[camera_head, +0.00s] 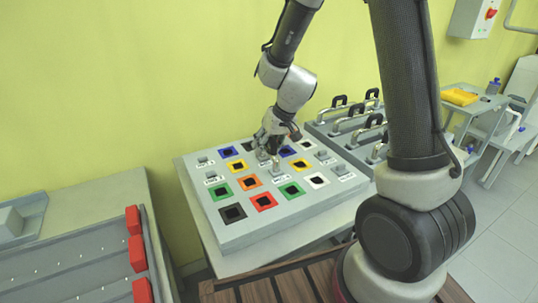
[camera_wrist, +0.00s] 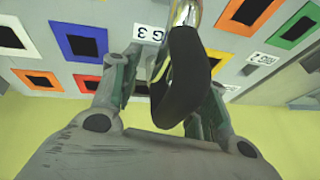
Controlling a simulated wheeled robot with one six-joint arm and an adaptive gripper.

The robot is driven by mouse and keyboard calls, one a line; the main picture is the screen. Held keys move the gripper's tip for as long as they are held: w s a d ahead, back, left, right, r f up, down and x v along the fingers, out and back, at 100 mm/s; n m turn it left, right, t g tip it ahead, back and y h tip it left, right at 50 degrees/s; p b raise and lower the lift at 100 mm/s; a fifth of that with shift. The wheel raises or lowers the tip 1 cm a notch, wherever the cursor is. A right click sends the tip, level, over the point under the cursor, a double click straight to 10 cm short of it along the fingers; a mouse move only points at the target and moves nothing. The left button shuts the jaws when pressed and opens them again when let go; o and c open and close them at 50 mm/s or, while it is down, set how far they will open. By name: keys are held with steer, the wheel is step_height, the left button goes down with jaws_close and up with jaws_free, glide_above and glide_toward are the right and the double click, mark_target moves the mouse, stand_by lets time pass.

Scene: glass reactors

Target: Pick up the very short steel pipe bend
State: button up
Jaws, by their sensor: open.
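In the wrist view a bent piece with a shiny steel upper part and a thick black curved section (camera_wrist: 188,75) stands between the fingers of my gripper (camera_wrist: 163,85). I take it for the steel pipe bend, but its length is hard to judge. The fingers are open on either side of it; I cannot tell whether either touches it. In the head view my gripper (camera_head: 267,153) is low over the middle of the grey board (camera_head: 232,236), and it hides most of the bend there.
The board carries coloured squares with black centres, such as an orange one (camera_head: 250,184), plus small grey blocks and labels. A grey rack (camera_head: 330,127) at its right holds several steel bends with black parts. A panel with red blocks (camera_head: 136,254) stands at left.

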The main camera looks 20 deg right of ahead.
jaws_close()
stand_by(0.3)
